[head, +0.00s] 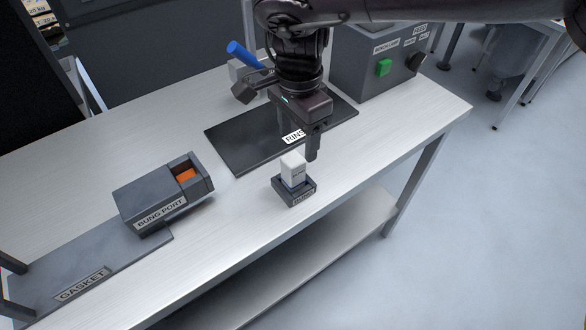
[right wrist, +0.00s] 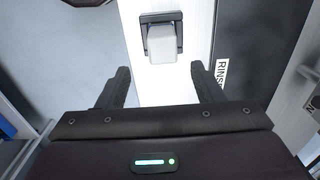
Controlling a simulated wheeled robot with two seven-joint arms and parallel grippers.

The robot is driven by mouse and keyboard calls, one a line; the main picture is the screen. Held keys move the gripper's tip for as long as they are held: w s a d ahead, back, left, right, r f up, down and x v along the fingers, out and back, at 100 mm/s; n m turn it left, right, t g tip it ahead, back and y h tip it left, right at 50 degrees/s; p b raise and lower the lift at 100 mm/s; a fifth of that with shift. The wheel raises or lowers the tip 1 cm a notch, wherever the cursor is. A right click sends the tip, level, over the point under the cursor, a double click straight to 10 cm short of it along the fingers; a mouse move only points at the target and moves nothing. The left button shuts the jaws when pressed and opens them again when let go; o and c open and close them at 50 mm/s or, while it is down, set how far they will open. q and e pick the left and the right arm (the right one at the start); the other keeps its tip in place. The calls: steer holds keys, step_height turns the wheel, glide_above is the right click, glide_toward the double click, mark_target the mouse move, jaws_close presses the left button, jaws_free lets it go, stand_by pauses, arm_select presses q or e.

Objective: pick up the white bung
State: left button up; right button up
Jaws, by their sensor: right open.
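The white bung (head: 293,167) stands upright in a small dark holder (head: 294,193) near the front edge of the bench. In the right wrist view the bung (right wrist: 162,45) shows beyond my fingertips, with the dark holder (right wrist: 160,18) around its base. My right gripper (head: 306,145) points down just above and behind the bung, apart from it. In the right wrist view the right gripper (right wrist: 160,82) is open and empty, with the bung roughly in line with the gap between its fingers. My left gripper is not in view.
A dark mat labelled RINS… (head: 235,142) lies behind the holder. A grey box labelled BUNG PORT (head: 150,200) with an orange inside stands to the left, by a GASKET mat (head: 110,265). A control box with a green button (head: 365,60) and a blue-handled tool (head: 243,54) are at the back.

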mark_target(293, 158)
steer(key=f, duration=0.5)
steer(key=f+p, duration=0.1)
steer(key=f, duration=0.1)
steer(key=shift+a+f, duration=0.25)
steer(key=shift+a, duration=0.1)
steer(key=c, duration=1.2)
steer(key=shift+r, duration=0.1)
steer(key=shift+r, duration=0.5)
step_height(293, 158, up, 19)
steer(key=shift+f+p, duration=0.1)
steer(key=shift+p, duration=0.35)
